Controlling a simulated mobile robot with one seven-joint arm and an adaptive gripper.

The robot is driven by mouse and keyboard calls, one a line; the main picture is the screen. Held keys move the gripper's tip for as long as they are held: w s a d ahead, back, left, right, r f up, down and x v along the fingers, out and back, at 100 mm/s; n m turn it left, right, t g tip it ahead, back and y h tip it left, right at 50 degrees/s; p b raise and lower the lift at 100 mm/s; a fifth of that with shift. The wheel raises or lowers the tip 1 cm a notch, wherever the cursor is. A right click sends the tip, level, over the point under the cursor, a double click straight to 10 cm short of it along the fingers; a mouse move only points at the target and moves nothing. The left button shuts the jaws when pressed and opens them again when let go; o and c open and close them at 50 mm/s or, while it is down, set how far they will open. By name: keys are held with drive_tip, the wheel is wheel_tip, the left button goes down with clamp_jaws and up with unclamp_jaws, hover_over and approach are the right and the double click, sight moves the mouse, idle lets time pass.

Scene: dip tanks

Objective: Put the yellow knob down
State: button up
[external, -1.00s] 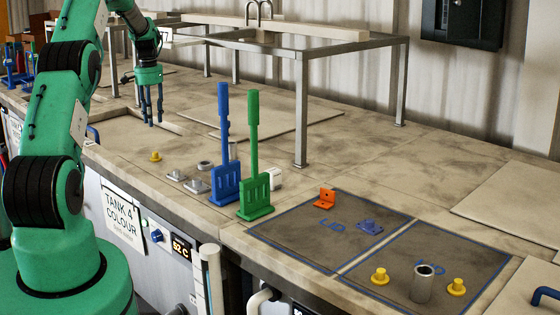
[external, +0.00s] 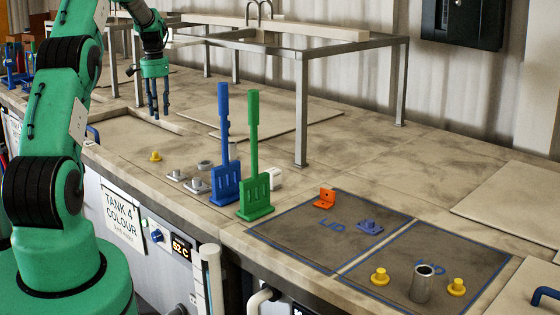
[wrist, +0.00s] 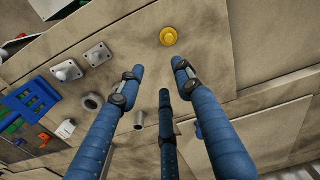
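A yellow knob (external: 155,157) sits on the bench top near its front edge, left of some grey metal pieces. It also shows in the wrist view (wrist: 169,36), beyond the fingertips and apart from them. Two more yellow knobs (external: 380,276) (external: 456,287) stand on the dark marked mat at the right. My gripper (external: 160,116) hangs above the bench, behind the lone yellow knob, with its blue fingers pointing down. In the wrist view its fingers (wrist: 160,76) are spread, with nothing held between them.
Grey metal pieces (external: 197,187) and a ring (external: 205,165) lie near the front edge. Tall blue (external: 224,140) and green (external: 254,150) paddles stand right of them. A metal frame (external: 302,110) rises behind. The mat (external: 300,255) also holds an orange bracket (external: 325,198) and a metal cylinder (external: 423,284).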

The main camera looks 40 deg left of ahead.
drive_tip(key=d+r+t, duration=0.1)
drive_tip(key=d+r, duration=1.3)
drive_tip(key=d, duration=0.4)
drive_tip(key=s+d+r+m+t, duration=0.1)
drive_tip(key=s+d+r, duration=0.2)
drive_tip(key=d+r, duration=0.35)
drive_tip(key=s+d+r+m, duration=0.1)
drive_tip(key=s+d+r, duration=0.2)
drive_tip(key=d, duration=0.7)
drive_tip(key=s+d+r+t, duration=0.1)
drive_tip(key=s+d+r, duration=0.1)
drive_tip(key=s+d, duration=0.5)
drive_tip(key=s+d+r+t, duration=0.1)
drive_tip(key=s+d+r, duration=0.1)
drive_tip(key=s+d, duration=0.5)
drive_tip(key=s+d+f+m+t, duration=0.1)
drive_tip(key=s+d+f, duration=0.3)
drive_tip(key=s+d, duration=0.6)
drive_tip(key=shift+s+d+f+m, duration=0.25)
drive_tip(key=shift+s+m, duration=0.15)
drive_tip(key=shift+s, duration=0.85)
drive_tip(key=shift+f, duration=0.1)
wheel_tip(320, 180, down, 18)
drive_tip(key=b, duration=1.8)
